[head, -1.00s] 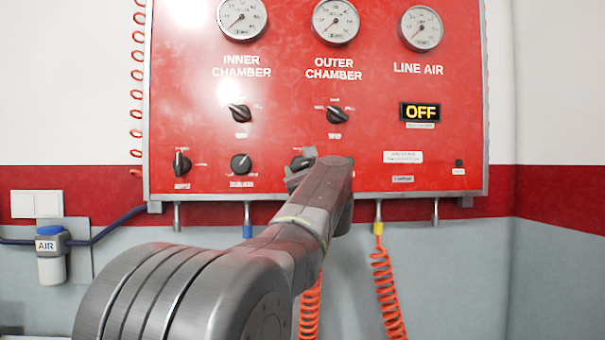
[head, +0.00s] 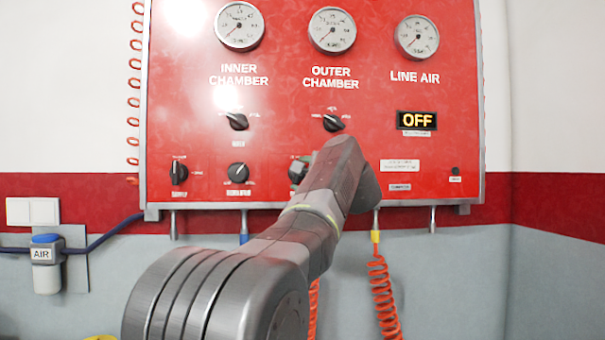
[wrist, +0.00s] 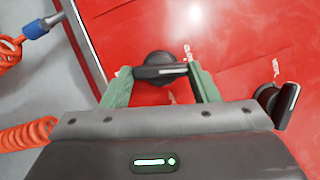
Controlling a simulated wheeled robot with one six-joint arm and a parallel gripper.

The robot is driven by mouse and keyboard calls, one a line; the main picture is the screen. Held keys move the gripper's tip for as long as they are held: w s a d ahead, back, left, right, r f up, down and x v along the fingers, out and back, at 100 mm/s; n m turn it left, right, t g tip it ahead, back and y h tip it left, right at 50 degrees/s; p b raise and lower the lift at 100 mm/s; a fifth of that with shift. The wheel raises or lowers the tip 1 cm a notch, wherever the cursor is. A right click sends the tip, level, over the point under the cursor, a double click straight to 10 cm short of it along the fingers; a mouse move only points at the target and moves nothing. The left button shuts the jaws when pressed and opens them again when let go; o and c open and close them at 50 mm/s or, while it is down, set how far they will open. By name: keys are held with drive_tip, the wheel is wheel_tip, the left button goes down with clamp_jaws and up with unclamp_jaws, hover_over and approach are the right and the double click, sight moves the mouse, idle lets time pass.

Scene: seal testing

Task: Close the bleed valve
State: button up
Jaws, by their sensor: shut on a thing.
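A black rotary knob (head: 297,174), third from left in the panel's lower row, is partly hidden behind my arm in the head view. Its label is too blurred to read, so I cannot confirm it is the bleed valve. In the wrist view a black knob (wrist: 158,60) with a pale line on its handle sits between the green fingers of my gripper (wrist: 160,71). My gripper is shut on this knob, one finger at each end of the handle. In the head view my arm hides most of the gripper.
The red panel (head: 365,95) carries gauges and an OFF display (head: 416,120). A second black knob (wrist: 279,102) stands close to my gripper's right side. Upper knobs (head: 333,122) and lower knobs (head: 238,173) are nearby. Orange coiled hoses (head: 383,290) hang below the panel.

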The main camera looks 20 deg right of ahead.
drive_tip(key=shift+r+n+g+p, duration=0.1)
drive_tip(key=shift+n+g+p, duration=0.45)
drive_tip(key=shift+n, duration=0.85)
drive_tip(key=o, duration=1)
drive_tip(key=shift+s, duration=0.1)
drive_tip(key=s+b, duration=0.1)
drive_tip(key=s, duration=0.3)
drive_tip(key=s+d+b, duration=0.1)
drive_tip(key=s, duration=0.4)
drive_tip(key=s+d+b, duration=0.1)
drive_tip(key=s, duration=0.3)
drive_tip(key=shift+s, duration=0.3)
drive_tip(key=shift+w, duration=0.1)
